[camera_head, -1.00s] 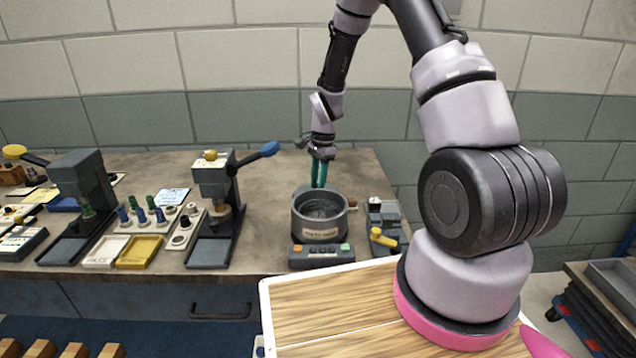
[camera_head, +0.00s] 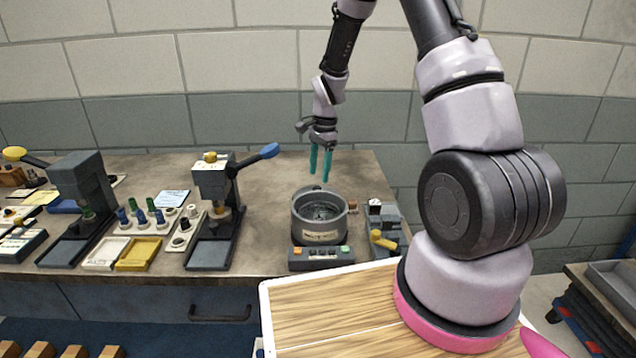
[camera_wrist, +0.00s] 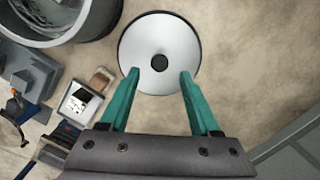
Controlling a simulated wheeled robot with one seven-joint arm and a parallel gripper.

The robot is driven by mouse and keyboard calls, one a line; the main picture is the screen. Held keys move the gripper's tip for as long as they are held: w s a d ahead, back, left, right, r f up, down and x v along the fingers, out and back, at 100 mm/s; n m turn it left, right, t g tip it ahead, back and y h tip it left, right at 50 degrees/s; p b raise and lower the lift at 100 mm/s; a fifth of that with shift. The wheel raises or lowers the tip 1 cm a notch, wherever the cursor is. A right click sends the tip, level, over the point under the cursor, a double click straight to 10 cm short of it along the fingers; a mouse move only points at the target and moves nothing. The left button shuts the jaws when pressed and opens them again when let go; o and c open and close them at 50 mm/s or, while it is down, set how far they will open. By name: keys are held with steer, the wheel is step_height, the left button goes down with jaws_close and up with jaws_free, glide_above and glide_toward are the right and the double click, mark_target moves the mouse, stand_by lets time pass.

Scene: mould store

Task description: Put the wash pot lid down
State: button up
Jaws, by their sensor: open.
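The wash pot lid (camera_wrist: 172,38) lies on the bench in the wrist view, a round pale disc with a dark rim and a dark knob at its middle. My gripper (camera_wrist: 158,75) is open above it, its two green fingers apart on either side of the knob's line and holding nothing. In the head view my gripper (camera_head: 320,178) hangs above and behind the wash pot (camera_head: 320,229). The pot is dark grey, round and uncovered. Its rim also shows at the wrist view's top left (camera_wrist: 62,38). I cannot make out the lid in the head view, where the pot likely hides it.
A control box (camera_head: 321,259) sits in front of the pot. A grey fixture with a yellow knob (camera_head: 383,240) stands to its right. A lever press (camera_head: 213,200) and trays (camera_head: 138,253) are to the left. Bare bench (camera_head: 270,205) lies between press and pot.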

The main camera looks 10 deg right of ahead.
steer(key=s+d+r+n+t, duration=0.1)
steer(key=s+r, duration=0.2)
steer(key=r, duration=0.6)
steer(key=s+d+r+n+t, duration=0.1)
steer(key=s+r+n+t, duration=0.15)
steer(key=r, duration=0.65)
steer(key=s+d+r+n, duration=0.15)
steer(key=s+r, duration=0.25)
steer(key=r, duration=0.4)
steer(key=s+r+n+t, duration=0.2)
steer(key=s+r, duration=0.2)
steer(key=s, duration=0.4)
steer(key=s+d+r+n+t, duration=0.1)
steer(key=s+r, duration=0.3)
steer(key=s, duration=0.4)
steer(key=shift+d+n+t+y, duration=0.3)
steer(key=shift+n+t+y, duration=0.1)
steer(key=shift+n+t, duration=0.3)
steer(key=shift+r, duration=0.1)
